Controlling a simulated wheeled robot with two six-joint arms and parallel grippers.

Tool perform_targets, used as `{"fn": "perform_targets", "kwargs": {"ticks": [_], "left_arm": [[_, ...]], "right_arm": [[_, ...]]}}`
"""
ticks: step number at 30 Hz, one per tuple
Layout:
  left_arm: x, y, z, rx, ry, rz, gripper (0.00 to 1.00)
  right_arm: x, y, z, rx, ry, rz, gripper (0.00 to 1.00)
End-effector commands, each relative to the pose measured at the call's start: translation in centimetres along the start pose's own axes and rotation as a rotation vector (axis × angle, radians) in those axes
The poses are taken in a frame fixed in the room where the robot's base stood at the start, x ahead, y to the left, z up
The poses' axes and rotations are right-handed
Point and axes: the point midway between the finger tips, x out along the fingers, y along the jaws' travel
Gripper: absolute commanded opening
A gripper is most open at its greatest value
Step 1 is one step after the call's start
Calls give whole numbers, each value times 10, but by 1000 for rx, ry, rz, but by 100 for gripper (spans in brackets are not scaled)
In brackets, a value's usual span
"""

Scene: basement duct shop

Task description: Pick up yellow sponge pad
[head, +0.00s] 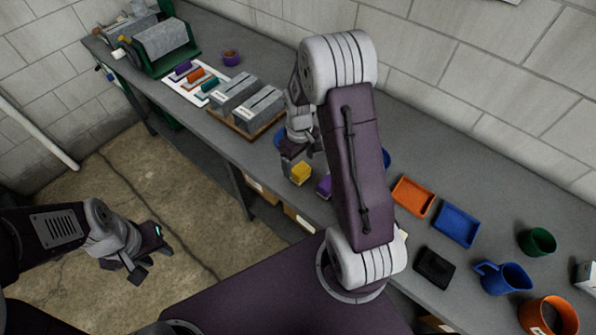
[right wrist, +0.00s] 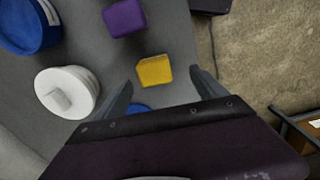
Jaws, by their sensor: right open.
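The yellow sponge pad (head: 301,174) is a small block near the front edge of the grey bench, beside my right gripper (head: 291,160). In the right wrist view the yellow pad (right wrist: 154,70) lies between the two spread fingertips of my right gripper (right wrist: 161,78), with a gap on each side. My right gripper is open and holds nothing. A purple block (right wrist: 124,17) lies near the yellow pad; it also shows in the head view (head: 324,187), partly behind my right arm. My left gripper (head: 150,255) hangs over the floor, away from the bench, open and empty.
A white round lid-like thing (right wrist: 68,92) and a blue round container (right wrist: 28,22) stand near the pad. Orange (head: 413,197) and blue (head: 457,225) trays lie to the right. Grey boxes (head: 262,108) stand to the left. The bench edge is close to the pad.

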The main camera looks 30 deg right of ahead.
Motion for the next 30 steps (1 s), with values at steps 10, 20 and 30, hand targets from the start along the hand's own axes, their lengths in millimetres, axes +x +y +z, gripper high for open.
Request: {"fn": "perform_targets", "kwargs": {"ticks": [10,20,30], "left_arm": [[-7,0,-1,1,0,0,36],[-19,0,-2,0,0,0,36],[-18,0,-2,0,0,0,36]], "right_arm": [[31,0,-1,0,-3,-1,82],[78,3,-7,0,-2,-1,82],[79,3,-8,0,0,0,48]]}}
